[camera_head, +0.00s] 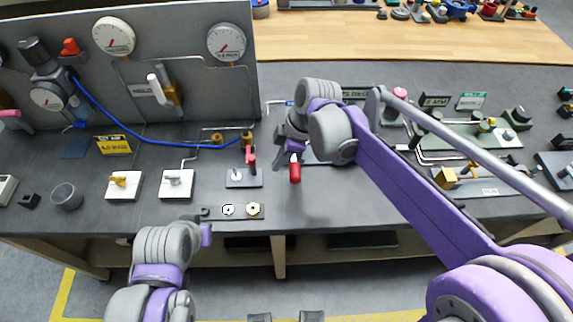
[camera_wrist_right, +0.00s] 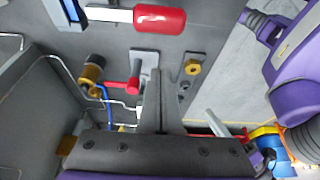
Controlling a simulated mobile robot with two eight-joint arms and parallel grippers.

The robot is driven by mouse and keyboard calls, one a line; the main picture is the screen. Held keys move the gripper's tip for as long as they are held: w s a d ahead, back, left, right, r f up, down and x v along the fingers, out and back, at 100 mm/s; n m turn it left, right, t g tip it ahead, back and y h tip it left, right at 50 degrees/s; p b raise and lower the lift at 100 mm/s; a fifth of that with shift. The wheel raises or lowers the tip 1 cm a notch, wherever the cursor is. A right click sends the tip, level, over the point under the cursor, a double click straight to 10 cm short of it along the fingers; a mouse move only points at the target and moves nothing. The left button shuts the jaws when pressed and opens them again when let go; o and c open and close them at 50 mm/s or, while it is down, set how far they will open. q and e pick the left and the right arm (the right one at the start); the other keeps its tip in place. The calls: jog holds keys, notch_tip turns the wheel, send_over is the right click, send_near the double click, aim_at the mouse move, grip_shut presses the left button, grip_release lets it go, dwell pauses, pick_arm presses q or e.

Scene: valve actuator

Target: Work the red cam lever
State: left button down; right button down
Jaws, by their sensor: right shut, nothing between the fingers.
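A thick red handle on a pale metal shaft, which looks like the red cam lever (camera_head: 295,172), stands at the bench middle; it also shows large at the top of the right wrist view (camera_wrist_right: 160,19). A smaller red-topped piece (camera_head: 250,157) sits on a grey plate to its left. My right gripper (camera_head: 279,150) is over the bench, between these two red parts. In the right wrist view its fingers (camera_wrist_right: 163,68) are together and empty, apart from the red handle. My left gripper (camera_head: 206,233) is at the front edge; its fingers do not show clearly.
A grey panel with gauges (camera_head: 227,42) stands at the back left, with a blue hose (camera_head: 150,142) below it. White valve plates (camera_head: 176,184) and a plate with brass fittings (camera_head: 232,211) lie near the front edge. Pipework (camera_head: 480,140) fills the right side.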

jog(key=v, duration=0.9)
jog(key=shift+w+d, duration=0.15)
jog(key=shift+d, duration=0.05)
jog(key=shift+f, duration=0.2)
